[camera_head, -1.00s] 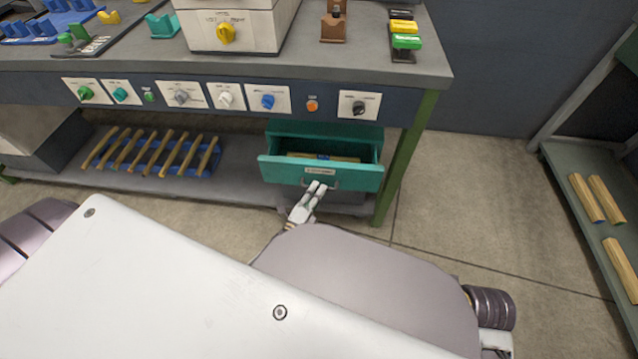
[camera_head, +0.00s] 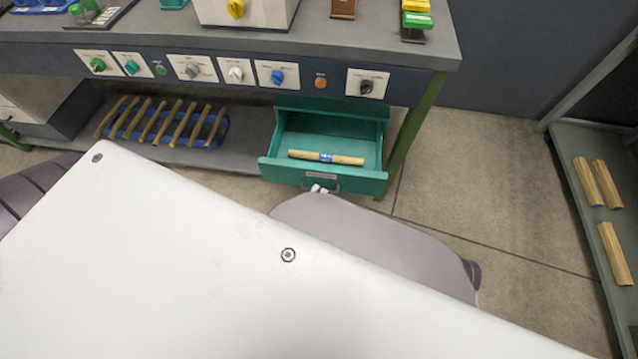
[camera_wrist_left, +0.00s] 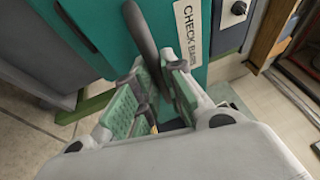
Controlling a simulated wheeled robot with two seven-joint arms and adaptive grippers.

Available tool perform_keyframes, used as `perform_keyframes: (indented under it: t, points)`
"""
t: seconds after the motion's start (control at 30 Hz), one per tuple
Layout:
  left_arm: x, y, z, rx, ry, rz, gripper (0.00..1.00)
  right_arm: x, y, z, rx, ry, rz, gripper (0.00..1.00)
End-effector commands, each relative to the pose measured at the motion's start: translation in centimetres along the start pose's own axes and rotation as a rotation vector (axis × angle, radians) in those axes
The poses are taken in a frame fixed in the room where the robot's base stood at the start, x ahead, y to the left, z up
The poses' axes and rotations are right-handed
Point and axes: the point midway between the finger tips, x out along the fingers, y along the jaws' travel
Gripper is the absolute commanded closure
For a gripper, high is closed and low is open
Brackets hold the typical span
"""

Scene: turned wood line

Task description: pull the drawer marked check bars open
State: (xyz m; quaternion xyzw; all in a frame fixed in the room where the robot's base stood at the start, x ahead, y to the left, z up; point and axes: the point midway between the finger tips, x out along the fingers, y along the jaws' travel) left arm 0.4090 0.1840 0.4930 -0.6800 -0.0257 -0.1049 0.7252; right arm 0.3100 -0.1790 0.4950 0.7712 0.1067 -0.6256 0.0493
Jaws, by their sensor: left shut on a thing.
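The teal drawer (camera_head: 285,172) under the bench stands well open. A label reading "CHECK BARS" (camera_wrist_left: 189,33) is on its front in the left wrist view. Its dark bar handle (camera_wrist_left: 141,38) runs between the fingers of my left gripper (camera_wrist_left: 160,92), which is shut on it. In the head view only the fingertips of my left gripper (camera_head: 318,189) show at the handle; my own arm hides the rest. Inside the drawer lies a wooden bar with a blue band (camera_head: 345,160). My right gripper is not in view.
A blue rack (camera_head: 170,127) with several wooden bars stands on the lower shelf, left of the drawer. A green bench leg (camera_head: 418,128) is close on the right. A shelf (camera_head: 575,140) with wooden pieces stands far right. Floor between is clear.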

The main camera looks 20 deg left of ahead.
Motion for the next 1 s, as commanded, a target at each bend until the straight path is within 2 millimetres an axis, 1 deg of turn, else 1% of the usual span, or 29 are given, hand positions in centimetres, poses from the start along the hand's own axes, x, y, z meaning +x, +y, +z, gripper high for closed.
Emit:
perform_keyframes:
  t: [0.13,0.5,0.53,0.67,0.7,1.0]
  points:
    - [-0.69,-0.07,-0.31,0.0,0.001,0.003,1.0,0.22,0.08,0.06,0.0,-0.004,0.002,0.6]
    - [-0.8,-0.05,-0.35,0.001,0.001,0.002,1.0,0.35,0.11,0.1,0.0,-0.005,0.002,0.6]
    - [-0.79,-0.05,-0.35,0.001,0.001,0.002,0.85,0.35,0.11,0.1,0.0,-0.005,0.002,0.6]
    - [-0.77,-0.07,-0.34,0.001,0.001,0.002,0.69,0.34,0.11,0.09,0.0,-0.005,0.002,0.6]
    - [-0.76,-0.08,-0.33,0.001,0.001,0.001,0.66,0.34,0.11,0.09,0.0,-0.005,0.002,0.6]
    - [-0.76,-0.12,-0.3,0.001,0.0,0.0,0.66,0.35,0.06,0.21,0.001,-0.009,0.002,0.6]
